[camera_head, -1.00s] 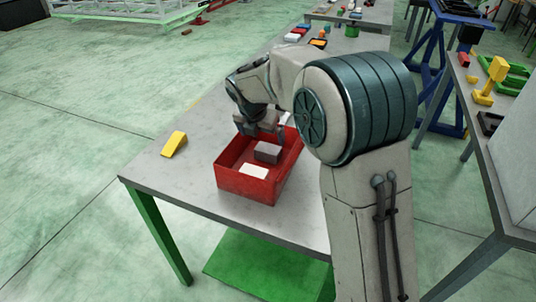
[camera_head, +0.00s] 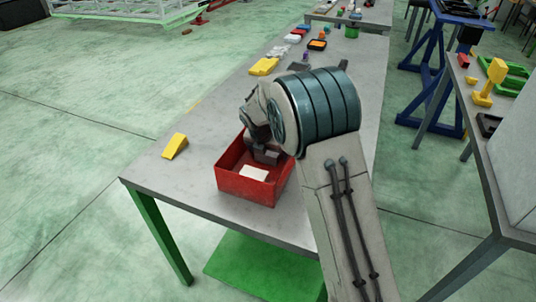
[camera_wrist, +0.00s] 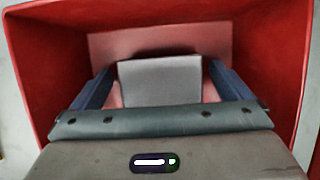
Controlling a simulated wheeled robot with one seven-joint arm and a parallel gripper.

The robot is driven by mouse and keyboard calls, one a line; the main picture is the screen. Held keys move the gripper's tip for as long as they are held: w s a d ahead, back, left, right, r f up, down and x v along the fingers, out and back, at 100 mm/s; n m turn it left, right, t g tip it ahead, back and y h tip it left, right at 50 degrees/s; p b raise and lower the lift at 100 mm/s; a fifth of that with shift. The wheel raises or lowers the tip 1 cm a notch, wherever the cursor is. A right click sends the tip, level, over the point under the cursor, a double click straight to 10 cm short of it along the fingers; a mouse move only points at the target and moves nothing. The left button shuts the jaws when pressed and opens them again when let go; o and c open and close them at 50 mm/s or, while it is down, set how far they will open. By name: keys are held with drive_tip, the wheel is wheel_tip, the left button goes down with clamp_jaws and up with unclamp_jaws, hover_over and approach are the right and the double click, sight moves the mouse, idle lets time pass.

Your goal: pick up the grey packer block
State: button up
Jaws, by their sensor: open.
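The grey packer block (camera_wrist: 160,82) lies inside the red bin (camera_head: 234,184). In the wrist view it sits between the two blue-grey fingers of my gripper (camera_wrist: 160,88), one finger on each side. The gripper is open, and I cannot tell whether the fingers touch the block. The bin's red walls (camera_wrist: 285,45) surround the gripper in the wrist view.
A yellow wedge (camera_head: 175,146) lies on the table (camera_head: 150,175) left of the bin. A yellow block (camera_head: 264,67) and several small items lie farther along the table. A second table stands at right.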

drive_tip(key=c, duration=1.7)
drive_tip(key=shift+w+r, duration=0.1)
drive_tip(key=shift+r, duration=0.05)
drive_tip(key=c, duration=0.3)
drive_tip(key=shift+r, duration=0.1)
drive_tip(key=shift+c, duration=0.2)
